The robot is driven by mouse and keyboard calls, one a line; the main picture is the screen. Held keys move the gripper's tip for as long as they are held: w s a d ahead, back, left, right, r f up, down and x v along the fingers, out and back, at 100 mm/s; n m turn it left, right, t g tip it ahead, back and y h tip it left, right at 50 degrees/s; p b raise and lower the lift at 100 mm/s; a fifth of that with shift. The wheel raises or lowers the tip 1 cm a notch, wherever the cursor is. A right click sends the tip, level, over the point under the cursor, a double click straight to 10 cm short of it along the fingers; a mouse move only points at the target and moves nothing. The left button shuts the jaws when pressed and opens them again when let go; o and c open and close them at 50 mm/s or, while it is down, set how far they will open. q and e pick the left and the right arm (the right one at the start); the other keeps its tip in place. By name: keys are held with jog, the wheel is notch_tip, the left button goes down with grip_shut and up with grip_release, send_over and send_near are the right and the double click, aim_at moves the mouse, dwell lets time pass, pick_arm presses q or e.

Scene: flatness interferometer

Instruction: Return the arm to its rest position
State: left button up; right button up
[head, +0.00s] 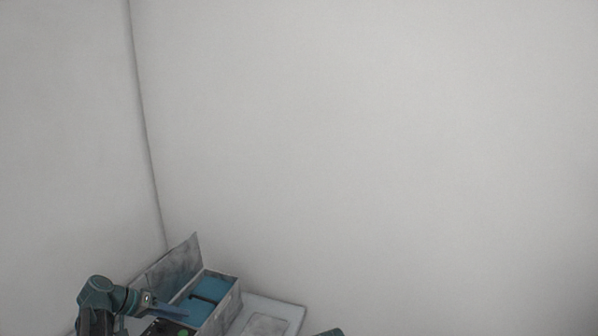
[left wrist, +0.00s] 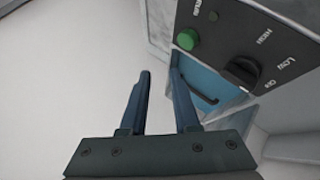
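My left arm comes in at the lower left of the head view. Its gripper (head: 168,308) is beside an open grey box (head: 222,314) with a blue inside. In the left wrist view the two fingers of the left gripper (left wrist: 160,76) stand apart with nothing between them, only a pale surface behind. A black control panel (left wrist: 290,55) with a green button (left wrist: 187,39) and a dark knob (left wrist: 241,71) is to the right of the fingers. A small teal part shows at the bottom edge of the head view; my right gripper cannot be made out.
The box's grey lid (head: 168,270) stands raised on its left side. A dark handle (head: 203,298) shows on the blue inside. A pale surface with a grey plate (head: 265,325) lies right of the box. Bare pale walls (head: 380,140) fill the rest of the head view.

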pick_arm(q)
jog(key=s+d+f+m+g+y, duration=0.1)
jog(key=s+d+f+g, duration=0.1)
jog(key=d, duration=0.4)
jog(key=s+d+f+g, duration=0.1)
jog(key=d, duration=0.5)
jog(key=s+d+f+m+g+y, duration=0.1)
jog(key=s+d+y, duration=0.3)
jog(key=s+d, duration=0.4)
jog(key=s+d+f+m+g+y, duration=0.1)
jog(key=s+d+f+y, duration=0.3)
jog(key=s+d, duration=0.4)
jog(key=d+m, duration=0.1)
jog(key=d, duration=0.2)
jog(key=shift+s+y, duration=0.35)
jog(key=shift+y, duration=0.05)
